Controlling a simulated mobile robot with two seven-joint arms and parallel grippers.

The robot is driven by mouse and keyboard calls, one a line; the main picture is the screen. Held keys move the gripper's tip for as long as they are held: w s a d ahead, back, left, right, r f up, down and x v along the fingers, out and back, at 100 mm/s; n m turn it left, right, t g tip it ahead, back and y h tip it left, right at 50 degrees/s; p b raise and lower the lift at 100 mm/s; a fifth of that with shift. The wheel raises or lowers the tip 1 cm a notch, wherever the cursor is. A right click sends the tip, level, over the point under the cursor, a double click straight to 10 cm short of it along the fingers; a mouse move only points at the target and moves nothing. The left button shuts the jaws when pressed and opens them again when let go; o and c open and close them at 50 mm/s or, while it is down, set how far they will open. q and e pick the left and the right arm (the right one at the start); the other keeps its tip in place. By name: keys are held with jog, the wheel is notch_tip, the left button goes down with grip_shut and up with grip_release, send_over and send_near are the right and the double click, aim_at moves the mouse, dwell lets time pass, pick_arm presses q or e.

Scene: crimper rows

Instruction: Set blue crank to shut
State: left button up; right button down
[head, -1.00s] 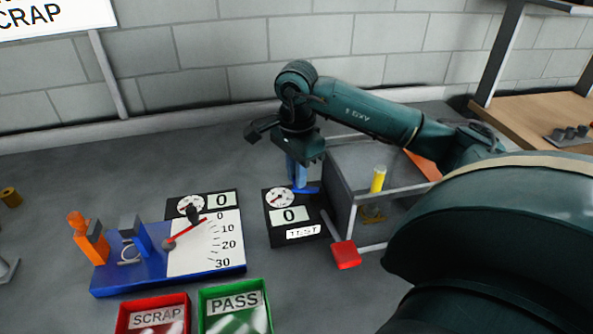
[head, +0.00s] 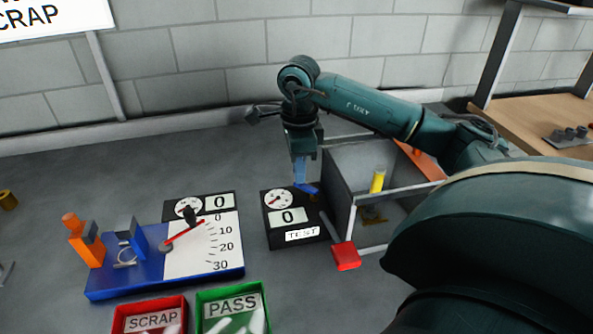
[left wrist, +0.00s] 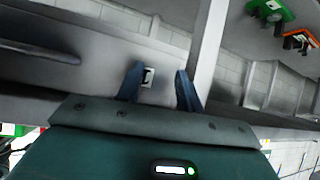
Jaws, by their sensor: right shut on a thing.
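The blue crank (head: 309,190) is a small blue handle at the back right of the black test box (head: 283,236), beside the clear-walled bin. My right gripper (head: 301,180) points straight down with its blue fingers shut on the crank, partly hiding it. The test box has a dial, a display reading 0 and a TEST label. My left gripper (left wrist: 160,85) shows only in the left wrist view; its two fingers are apart with nothing between them.
A clear bin (head: 344,205) with a yellow cylinder (head: 377,181) stands to the right. A red-ended lever (head: 345,256) lies in front of it. A blue gauge fixture (head: 118,287) stands left, behind the red SCRAP bin (head: 150,303) and green PASS bin (head: 232,288).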

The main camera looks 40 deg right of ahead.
jog(key=m, duration=0.1)
jog(key=d+m, duration=0.1)
jog(key=m, duration=0.1)
jog(key=d+m, duration=0.1)
jog(key=m, duration=0.1)
jog(key=shift+s+d+m, duration=0.1)
jog(key=shift+d+m, duration=0.1)
jog(key=shift+m, duration=0.6)
jog(key=shift+s+d+m, duration=0.1)
jog(key=shift+d+m, duration=0.1)
jog(key=shift+m, duration=0.6)
jog(key=c, duration=1.4)
grip_release()
jog(key=shift+o, duration=0.2)
